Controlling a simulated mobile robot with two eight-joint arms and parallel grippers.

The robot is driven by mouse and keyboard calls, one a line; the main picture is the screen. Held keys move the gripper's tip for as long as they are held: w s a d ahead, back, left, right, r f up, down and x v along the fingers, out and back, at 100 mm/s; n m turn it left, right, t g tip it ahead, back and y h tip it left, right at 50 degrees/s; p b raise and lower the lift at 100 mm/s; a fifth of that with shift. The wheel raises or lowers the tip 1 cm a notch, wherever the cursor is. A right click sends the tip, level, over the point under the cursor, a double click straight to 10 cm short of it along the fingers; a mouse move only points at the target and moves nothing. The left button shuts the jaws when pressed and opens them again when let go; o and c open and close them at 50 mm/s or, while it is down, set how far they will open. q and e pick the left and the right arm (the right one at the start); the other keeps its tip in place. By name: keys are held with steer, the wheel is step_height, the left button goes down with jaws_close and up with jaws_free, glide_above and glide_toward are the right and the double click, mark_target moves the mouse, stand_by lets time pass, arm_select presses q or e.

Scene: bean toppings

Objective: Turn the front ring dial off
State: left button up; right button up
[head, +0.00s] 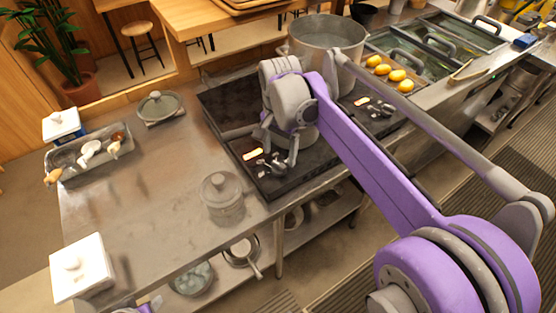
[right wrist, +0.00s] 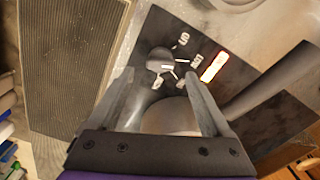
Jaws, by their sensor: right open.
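A dark stove (head: 285,185) stands on the steel counter. Its near control panel has a dark dial (head: 270,163) with white marks around it and a lit orange indicator (head: 253,154). My right gripper (head: 281,146) is over this panel, pointing down, with its fingers apart and empty. In the right wrist view the dial (right wrist: 160,62) lies just beyond and between the open fingertips (right wrist: 160,82), beside the glowing indicator (right wrist: 214,67). I cannot tell whether a finger touches the dial.
A large pot (head: 327,32) stands at the stove's back. A second dial cluster (head: 375,107) with an orange indicator is farther right. A lidded glass jar (head: 222,197) stands left of the stove. The counter's middle left is clear.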

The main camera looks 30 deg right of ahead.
mark_target(279, 164)
steer(key=shift+f, duration=1.95)
jaws_close()
